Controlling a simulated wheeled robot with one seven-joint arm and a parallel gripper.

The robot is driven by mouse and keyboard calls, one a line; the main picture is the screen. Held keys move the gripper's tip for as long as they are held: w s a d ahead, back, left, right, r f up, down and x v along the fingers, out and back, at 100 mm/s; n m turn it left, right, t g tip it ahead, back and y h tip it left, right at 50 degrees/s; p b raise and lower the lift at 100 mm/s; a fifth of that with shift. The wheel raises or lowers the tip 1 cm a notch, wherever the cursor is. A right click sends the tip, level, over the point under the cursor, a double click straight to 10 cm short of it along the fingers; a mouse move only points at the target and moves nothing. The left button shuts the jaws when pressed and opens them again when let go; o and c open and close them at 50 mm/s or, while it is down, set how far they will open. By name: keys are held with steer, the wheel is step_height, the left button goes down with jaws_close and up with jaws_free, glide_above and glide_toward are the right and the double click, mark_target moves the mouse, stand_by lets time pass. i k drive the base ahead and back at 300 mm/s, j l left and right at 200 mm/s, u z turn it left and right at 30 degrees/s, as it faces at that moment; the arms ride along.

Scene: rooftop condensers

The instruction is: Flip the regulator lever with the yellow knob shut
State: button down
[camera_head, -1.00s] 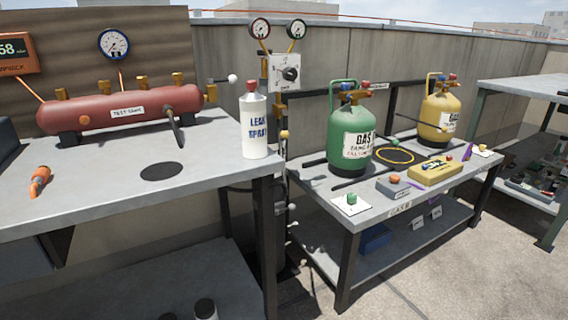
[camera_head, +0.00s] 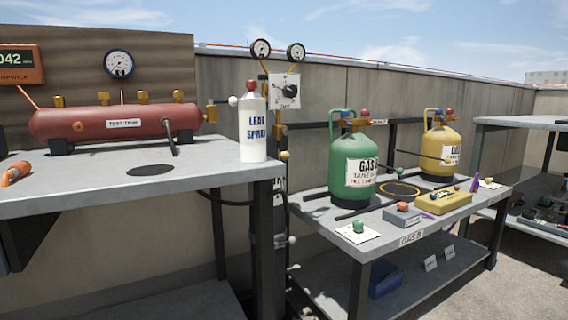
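A small yellow knob (camera_head: 285,155) shows beside the dark upright post between the two benches, just right of the spray bottle. Its lever is too small for me to tell which way it points or whether it is open or shut. My gripper is not in view.
A white leak spray bottle (camera_head: 254,128) stands at the left bench's right edge, close to the knob. A green gas cylinder (camera_head: 352,165) stands right.

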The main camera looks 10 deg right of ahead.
mark_target(284, 154)
steer(key=i+l, duration=0.3)
steer(key=i, duration=0.25)
steer(key=i+l, duration=0.3)
steer(key=i, duration=0.2)
steer(key=i+l, duration=0.3)
steer(key=i, duration=0.25)
